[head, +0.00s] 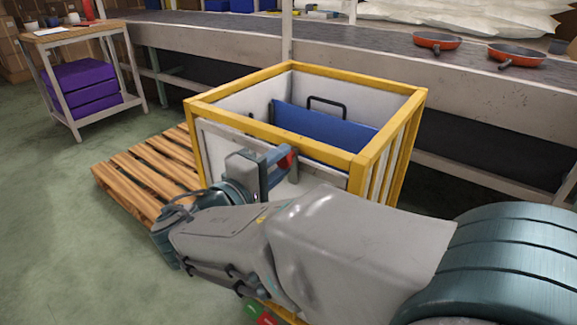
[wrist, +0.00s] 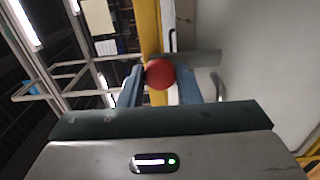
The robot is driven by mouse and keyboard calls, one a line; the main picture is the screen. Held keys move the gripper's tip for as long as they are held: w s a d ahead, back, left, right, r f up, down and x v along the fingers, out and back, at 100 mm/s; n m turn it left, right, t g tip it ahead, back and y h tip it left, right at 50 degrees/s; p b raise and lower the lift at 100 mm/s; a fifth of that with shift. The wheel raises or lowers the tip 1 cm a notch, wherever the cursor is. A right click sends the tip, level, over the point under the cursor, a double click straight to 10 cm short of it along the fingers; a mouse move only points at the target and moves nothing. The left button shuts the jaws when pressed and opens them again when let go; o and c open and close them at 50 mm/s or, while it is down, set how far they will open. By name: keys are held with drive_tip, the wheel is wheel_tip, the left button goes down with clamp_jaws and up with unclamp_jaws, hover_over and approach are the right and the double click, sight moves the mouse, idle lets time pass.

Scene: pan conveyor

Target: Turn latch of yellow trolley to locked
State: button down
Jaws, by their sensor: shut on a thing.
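The yellow trolley (head: 275,140) is a yellow-framed box with pale panels, standing in front of me. The latch's red ball knob (head: 286,160) is at its near side, partly hidden by my gripper (head: 277,166). In the wrist view the red knob (wrist: 160,74) sits between my two blue-grey fingers, which are shut on it. A grey bar (wrist: 197,58) shows behind the knob, beside the yellow frame post (wrist: 148,28). The rest of the latch is hidden. Red and green patches (head: 262,316) show low on the trolley, mostly covered by my arm; I cannot tell the latch's position from them.
A blue panel with a black handle (head: 325,128) stands inside the trolley. A wooden pallet (head: 150,172) lies to its left. The conveyor (head: 370,50) with red pans (head: 515,55) runs behind. A small table (head: 70,35) with purple crates stands back left. Green floor at left is clear.

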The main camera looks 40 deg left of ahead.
drive_tip(key=c, duration=1.1)
unclamp_jaws()
drive_tip(key=shift+o, duration=0.2)
drive_tip(key=s+p, duration=0.2)
drive_tip(key=s, duration=1.1)
drive_tip(key=shift+s+p, duration=0.35)
drive_tip(key=shift+s, duration=0.05)
drive_tip(key=shift+d, duration=0.15)
